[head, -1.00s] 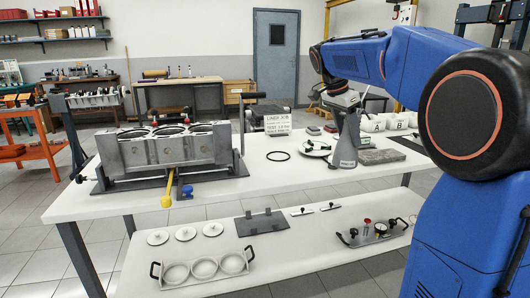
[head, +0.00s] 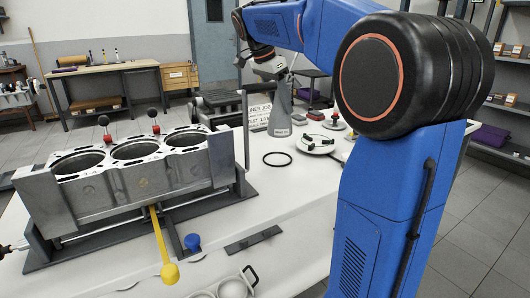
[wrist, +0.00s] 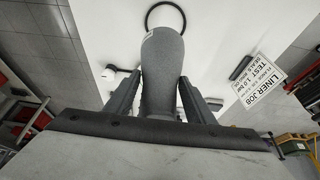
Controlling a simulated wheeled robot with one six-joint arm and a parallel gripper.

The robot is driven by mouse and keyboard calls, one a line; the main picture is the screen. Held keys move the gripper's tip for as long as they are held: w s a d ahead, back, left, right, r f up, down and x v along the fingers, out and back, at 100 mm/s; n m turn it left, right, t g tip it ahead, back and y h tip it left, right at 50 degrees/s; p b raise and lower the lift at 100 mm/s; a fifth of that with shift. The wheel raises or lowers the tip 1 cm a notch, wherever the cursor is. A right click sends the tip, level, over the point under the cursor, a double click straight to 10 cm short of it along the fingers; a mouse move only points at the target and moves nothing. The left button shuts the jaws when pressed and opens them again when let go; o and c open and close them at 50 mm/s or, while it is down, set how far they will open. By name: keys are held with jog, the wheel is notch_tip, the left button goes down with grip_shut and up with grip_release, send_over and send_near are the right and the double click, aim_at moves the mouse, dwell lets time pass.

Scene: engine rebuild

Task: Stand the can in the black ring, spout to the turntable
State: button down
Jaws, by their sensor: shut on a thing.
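The can (head: 280,117) is a grey, tapering can, wide at the bottom, and it looks roughly upright. My gripper (head: 271,68) is shut on its upper part. In the wrist view the can (wrist: 162,62) is between the two dark fingers of my gripper (wrist: 160,92). The black ring (head: 277,165) lies flat and empty on the white table, nearer the camera than the can; it also shows past the can in the wrist view (wrist: 150,12). A round white plate with a black fitting (head: 316,149), possibly the turntable, is right of the ring. The spout is not clear.
A white sign (head: 259,110) stands behind the ring.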

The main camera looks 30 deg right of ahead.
notch_tip(320, 180, down, 10)
jog(key=shift+r, duration=0.1)
jog(key=c, duration=0.8)
grip_release()
jog(key=v, duration=1.2)
jog(key=shift+w+a, duration=0.1)
jog(key=shift+a, duration=0.1)
